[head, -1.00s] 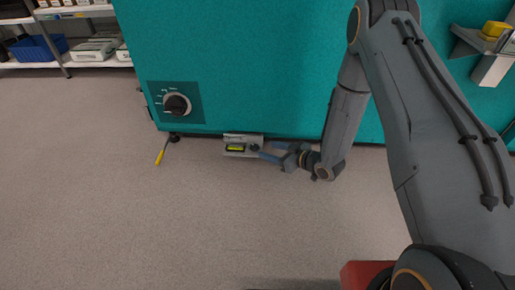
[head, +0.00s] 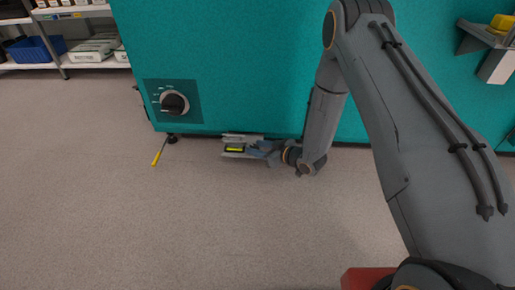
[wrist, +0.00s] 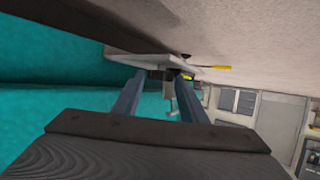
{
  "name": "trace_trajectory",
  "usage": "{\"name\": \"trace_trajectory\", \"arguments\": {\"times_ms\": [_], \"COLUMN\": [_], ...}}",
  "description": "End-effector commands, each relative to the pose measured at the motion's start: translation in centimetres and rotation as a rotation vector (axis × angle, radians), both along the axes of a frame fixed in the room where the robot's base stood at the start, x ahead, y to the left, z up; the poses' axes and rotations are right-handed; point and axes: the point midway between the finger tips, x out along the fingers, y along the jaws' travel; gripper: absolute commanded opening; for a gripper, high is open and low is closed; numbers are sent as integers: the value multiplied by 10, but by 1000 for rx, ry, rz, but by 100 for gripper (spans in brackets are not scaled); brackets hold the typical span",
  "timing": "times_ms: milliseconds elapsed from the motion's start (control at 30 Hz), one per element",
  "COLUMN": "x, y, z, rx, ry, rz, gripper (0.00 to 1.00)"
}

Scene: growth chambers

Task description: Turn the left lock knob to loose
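A small grey bracket (head: 229,153) with a yellow-green strip sits low against the teal chamber, near the floor. A small dark lock knob is on its right side; my gripper now mostly hides it in the head view. My gripper (head: 256,149) is at the bracket's right end, fingers pointing left. In the wrist view, the two blue-grey fingers of my gripper (wrist: 158,80) are apart, with a small dark part of the bracket (wrist: 150,60) between or just beyond their tips. I cannot tell whether the fingers touch the knob.
A large black dial (head: 174,103) is on the chamber's front (head: 240,60). A yellow-handled lever (head: 158,157) sticks out over the floor at the left. Shelves (head: 90,12) stand at the back left. The floor in front is clear.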

Motion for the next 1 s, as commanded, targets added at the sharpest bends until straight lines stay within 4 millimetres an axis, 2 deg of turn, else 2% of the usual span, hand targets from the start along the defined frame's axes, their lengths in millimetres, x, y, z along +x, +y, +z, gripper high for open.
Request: {"name": "trace_trajectory", "arguments": {"times_ms": [33, 167, 467, 1000], "x": [0, 0, 2, 8], "y": [0, 0, -2, -6], "z": [0, 0, 0, -1], "rx": [0, 0, 0, -2], "ry": [0, 0, 0, -2], "rz": [0, 0, 42, 391], "gripper": [30, 9, 9, 9]}}
